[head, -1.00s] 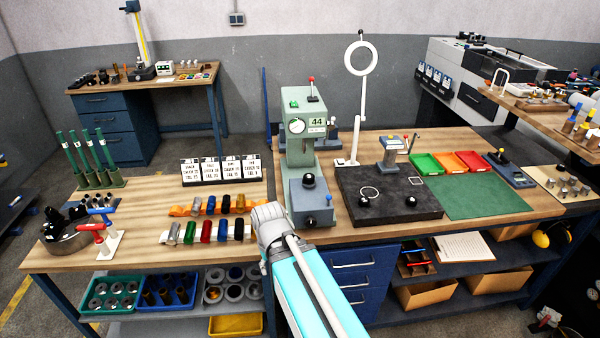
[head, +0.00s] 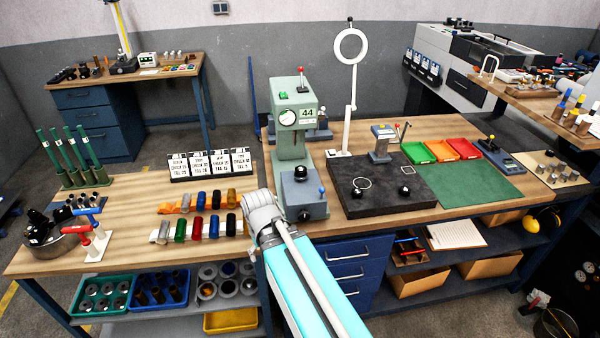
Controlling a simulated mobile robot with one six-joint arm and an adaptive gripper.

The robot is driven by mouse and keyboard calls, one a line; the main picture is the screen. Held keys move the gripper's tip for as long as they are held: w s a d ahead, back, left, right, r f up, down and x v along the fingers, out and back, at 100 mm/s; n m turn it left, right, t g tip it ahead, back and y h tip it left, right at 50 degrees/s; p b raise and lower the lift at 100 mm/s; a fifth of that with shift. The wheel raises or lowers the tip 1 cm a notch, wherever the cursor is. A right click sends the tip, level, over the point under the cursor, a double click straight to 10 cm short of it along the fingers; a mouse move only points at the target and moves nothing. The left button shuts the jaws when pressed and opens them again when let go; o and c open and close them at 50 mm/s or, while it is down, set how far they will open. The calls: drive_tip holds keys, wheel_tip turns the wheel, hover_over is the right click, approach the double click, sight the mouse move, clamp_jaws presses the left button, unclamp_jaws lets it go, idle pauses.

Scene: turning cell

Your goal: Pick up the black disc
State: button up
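I cannot single out one black disc with certainty. Other black parts (head: 42,226) lie in a round grey tray at the bench's left end. My arm reaches up from the bottom edge, and its grey joint (head: 262,212) is just right of the coloured rows, in front of the green press. My gripper does not show, so its fingers and anything in them are hidden.
The green press (head: 291,120) stands right of the coloured rows. A black plate (head: 350,203) with black knobs, a ring-topped white stand (head: 351,100) and green, orange and red trays are farther right. Bare wood (head: 120,215) lies left of the coloured rows.

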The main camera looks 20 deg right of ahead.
drive_tip(key=w+d+r+n+t+h, duration=0.1)
drive_tip(key=w+d+r+n+h, duration=0.2)
drive_tip(key=w+n, duration=0.3)
drive_tip(key=w+d+r+n+h+b, duration=0.1)
drive_tip(key=w+d+r+n+h, duration=0.2)
drive_tip(key=w+n, duration=0.4)
drive_tip(key=w+d+r+n+t+h, duration=0.1)
drive_tip(key=w+d+r+n+h, duration=0.2)
drive_tip(key=w+n+h, duration=0.3)
drive_tip(key=w+d+h, duration=0.1)
drive_tip(key=w, duration=0.4)
drive_tip(key=shift+d+r+n+t+b, duration=0.3)
drive_tip(key=shift+d+r+n, duration=0.05)
drive_tip(key=shift+r+n, duration=0.05)
drive_tip(key=shift+w, duration=0.1)
drive_tip(key=b, duration=0.3)
approach(301, 167)
drive_tip(key=x, duration=0.3)
drive_tip(key=shift+d+f, duration=0.15)
drive_tip(key=shift+d, duration=0.05)
drive_tip(key=shift+w+d+f, duration=0.1)
drive_tip(key=shift+w+d, duration=0.05)
drive_tip(key=shift+d, duration=0.3)
